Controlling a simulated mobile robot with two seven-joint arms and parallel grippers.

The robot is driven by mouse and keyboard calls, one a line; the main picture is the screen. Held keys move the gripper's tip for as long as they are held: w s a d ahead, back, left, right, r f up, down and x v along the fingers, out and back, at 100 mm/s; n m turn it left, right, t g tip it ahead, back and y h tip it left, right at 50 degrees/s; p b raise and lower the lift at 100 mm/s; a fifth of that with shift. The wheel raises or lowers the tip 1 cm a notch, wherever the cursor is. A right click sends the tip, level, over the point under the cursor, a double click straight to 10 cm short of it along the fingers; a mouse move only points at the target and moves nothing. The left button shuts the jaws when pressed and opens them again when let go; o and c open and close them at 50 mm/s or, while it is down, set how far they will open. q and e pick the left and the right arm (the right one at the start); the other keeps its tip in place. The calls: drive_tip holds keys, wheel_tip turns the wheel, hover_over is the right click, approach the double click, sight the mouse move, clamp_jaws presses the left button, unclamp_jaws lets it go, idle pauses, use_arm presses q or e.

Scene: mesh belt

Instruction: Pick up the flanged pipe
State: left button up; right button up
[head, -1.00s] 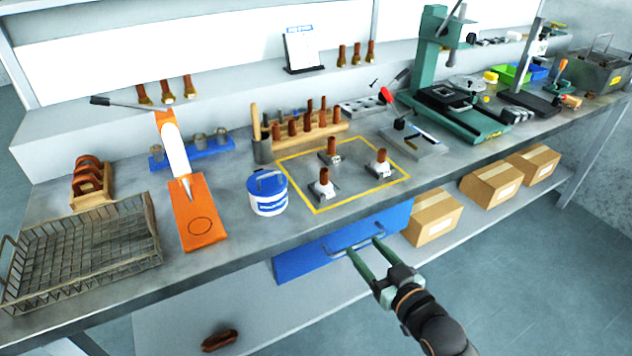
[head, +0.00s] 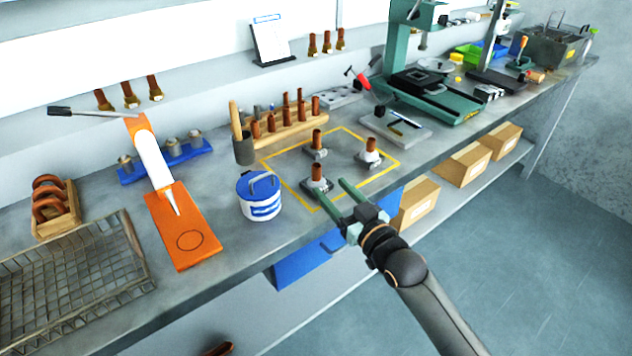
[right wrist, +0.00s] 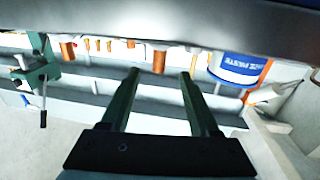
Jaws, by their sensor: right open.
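Three copper-coloured pipes stand upright on grey flanged bases inside the yellow outline on the bench: the front one (head: 317,174), the back one (head: 317,140) and the right one (head: 370,149). Which of them the task means, I cannot tell. My right gripper (head: 333,190) is open and empty at the bench's front edge, just to the right of the front pipe. My left gripper is not in view.
A white tub with a blue lid (head: 260,197) stands left of the outline. A wooden rack of copper pipes (head: 289,130) is behind it. A grey plate with tools (head: 396,128) and a green press (head: 432,95) stand to the right. A blue drawer (head: 300,268) is below the bench edge.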

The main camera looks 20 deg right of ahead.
sight(319, 172)
drive_tip(key=shift+x, duration=3.85)
drive_tip(key=shift+r, duration=0.2)
drive_tip(key=shift+d, duration=0.1)
clamp_jaws()
drive_tip(key=shift+r, duration=0.1)
